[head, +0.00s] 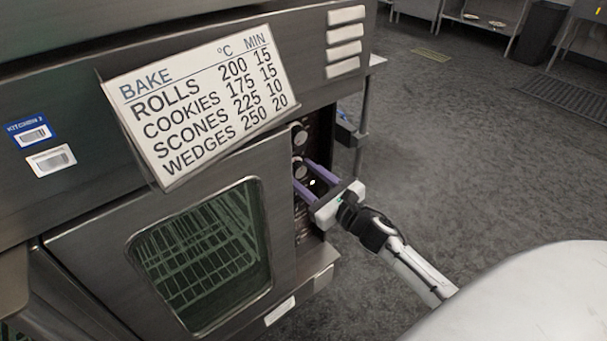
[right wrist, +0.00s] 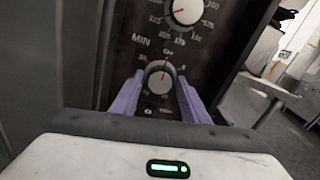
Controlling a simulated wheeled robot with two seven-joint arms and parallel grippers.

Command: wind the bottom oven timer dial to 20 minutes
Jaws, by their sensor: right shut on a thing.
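The timer dial (right wrist: 160,82) is a pale round knob with a red pointer mark, below the label MIN in the right wrist view. Its pointer is roughly upward; the small scale figures around it are too blurred to read surely. My right gripper (right wrist: 159,78) has its two purple fingers on either side of the dial and is shut on it. In the head view, my right gripper (head: 299,172) reaches the dark control panel (head: 316,140) at the right of the oven door, and its fingers partly hide the dial. My left gripper is not in view.
Another knob (right wrist: 186,11) with a larger scale sits above the timer dial. A bake card (head: 205,100) leans out above the oven door (head: 105,240); its wedges row reads 250 and 20. The grey floor (head: 450,130) right of the oven is clear.

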